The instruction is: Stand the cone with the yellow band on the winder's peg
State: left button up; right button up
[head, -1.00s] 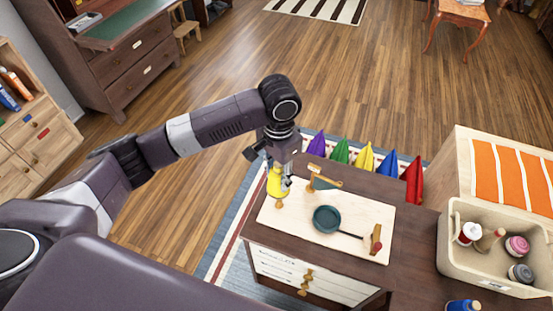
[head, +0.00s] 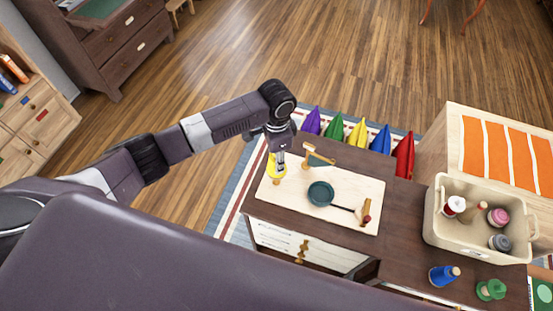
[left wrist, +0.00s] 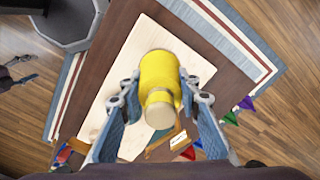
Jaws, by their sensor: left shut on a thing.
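My left gripper (head: 278,152) is shut on a yellow cone (head: 275,166) with a pale wooden end, above the left part of a cream board (head: 350,218). In the left wrist view the yellow cone (left wrist: 160,72) sits between both fingers (left wrist: 160,95). The board carries a dark teal bowl-like part (head: 320,193), a wooden arm (head: 318,156) and a wooden handle piece (head: 366,210). I cannot tell which part is the winder's peg or whether the cone touches anything below. My right gripper (left wrist: 18,72) shows small at the left edge of the left wrist view, fingers apart.
A beige bin (head: 480,240) with several spools stands right of the board. A blue spool (head: 441,277) and a green spool (head: 490,290) are on the dark tabletop (head: 405,235). Several coloured pointed shapes line the far edge. An orange-striped chest (head: 500,150) stands at the right.

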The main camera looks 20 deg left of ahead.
pick_arm(q)
jog(key=shift+f+b, duration=0.75)
jog(key=shift+f, duration=0.1)
jog(key=shift+f+b, duration=0.85)
jog(key=shift+b, duration=0.15)
jog(key=shift+f+b, duration=0.6)
jog(key=shift+f, duration=1.25)
jog(key=o, duration=1.3)
notch_tip(320, 180, up, 12)
jog(key=shift+f, duration=0.1)
